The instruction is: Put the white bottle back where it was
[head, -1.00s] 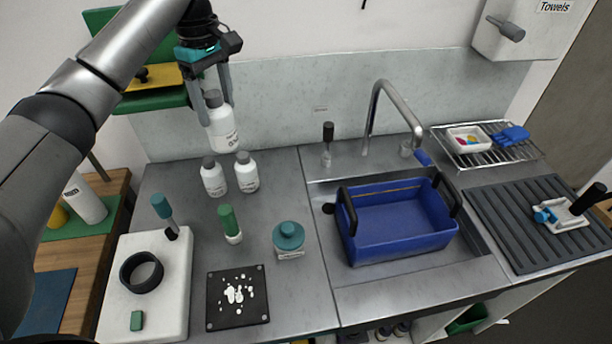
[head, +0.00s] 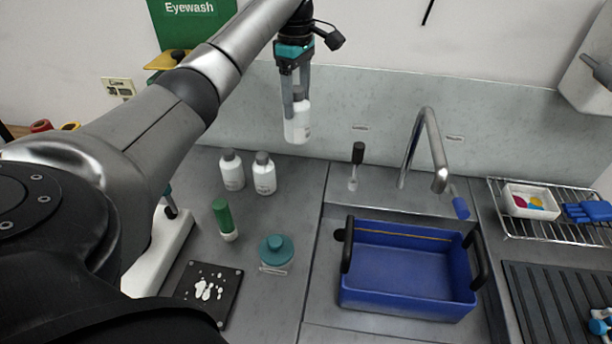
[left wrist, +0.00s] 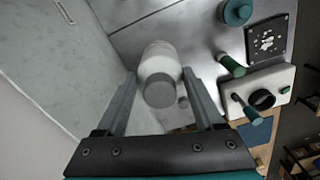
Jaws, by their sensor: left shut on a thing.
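A white bottle with a grey cap (head: 297,126) is in the jaws of my left gripper (head: 296,98), held upright above the back of the counter, in front of the grey splashback. In the left wrist view the same bottle (left wrist: 160,58) sits between the two fingers of the left gripper (left wrist: 160,80), its cap towards the camera. Two similar white bottles, a left one (head: 232,173) and a right one (head: 264,177), stand on the counter, left of and below the held one. My right gripper is not in view.
A green-capped bottle (head: 224,218), a teal-lidded jar (head: 275,252) and a black plate with white bits (head: 210,288) are on the counter. A blue tub (head: 408,300) sits in the sink beside the faucet (head: 432,140). The counter right of the standing bottles is clear.

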